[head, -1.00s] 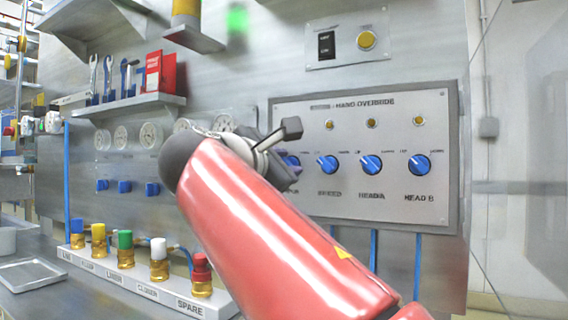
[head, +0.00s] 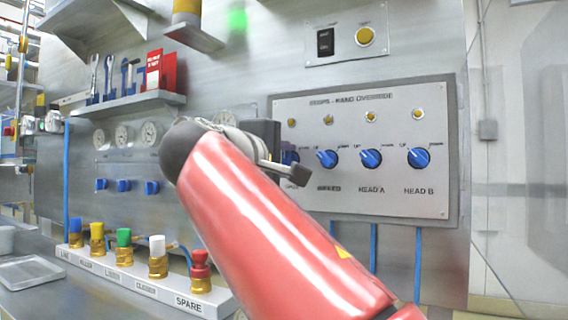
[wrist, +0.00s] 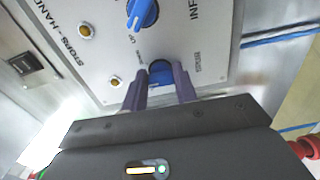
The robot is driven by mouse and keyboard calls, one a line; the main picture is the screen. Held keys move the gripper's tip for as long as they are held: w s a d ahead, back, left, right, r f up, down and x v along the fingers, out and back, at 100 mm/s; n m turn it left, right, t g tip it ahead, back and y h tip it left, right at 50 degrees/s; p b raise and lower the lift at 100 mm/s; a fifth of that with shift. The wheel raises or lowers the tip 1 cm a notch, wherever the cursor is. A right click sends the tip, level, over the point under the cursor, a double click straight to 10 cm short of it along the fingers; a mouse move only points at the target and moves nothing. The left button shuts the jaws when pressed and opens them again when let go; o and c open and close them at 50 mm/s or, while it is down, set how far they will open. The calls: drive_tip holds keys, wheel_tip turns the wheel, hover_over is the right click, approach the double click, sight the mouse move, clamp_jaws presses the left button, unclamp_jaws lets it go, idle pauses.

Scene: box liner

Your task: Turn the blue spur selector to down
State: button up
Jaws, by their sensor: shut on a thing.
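The blue spur selector (wrist: 160,70) is a round knob on the grey override panel, beside the printed spur label in the wrist view. My gripper (wrist: 160,76) is shut on it, with one purple finger on each side of the knob. In the head view the spur selector (head: 291,157) shows only as a blue sliver at the panel's left end, mostly behind my gripper and red arm. The fingers hide much of the knob, so I cannot tell which way it points.
The infeed selector (wrist: 142,13) sits close beside the held knob. The head A (head: 371,158) and head B (head: 418,158) selectors are further right, with yellow lamps above. A rack of coloured-cap fittings (head: 143,286) stands at lower left.

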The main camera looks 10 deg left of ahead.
drive_tip(key=m, duration=0.2)
drive_tip(key=m+b, duration=0.1)
drive_tip(key=m, duration=0.1)
drive_tip(key=shift+f+m, duration=0.2)
drive_tip(key=shift+m, duration=0.1)
drive_tip(key=shift+a+m+b, duration=0.1)
drive_tip(key=shift+m+b, duration=0.3)
drive_tip(key=shift+m, duration=1.5)
drive_tip(key=o, duration=1)
drive_tip(key=shift+c, duration=0.2)
drive_tip(key=b+v, duration=0.1)
drive_tip(key=v, duration=0.6)
drive_tip(key=shift+s, duration=0.4)
drive_tip(key=shift+a, duration=0.15)
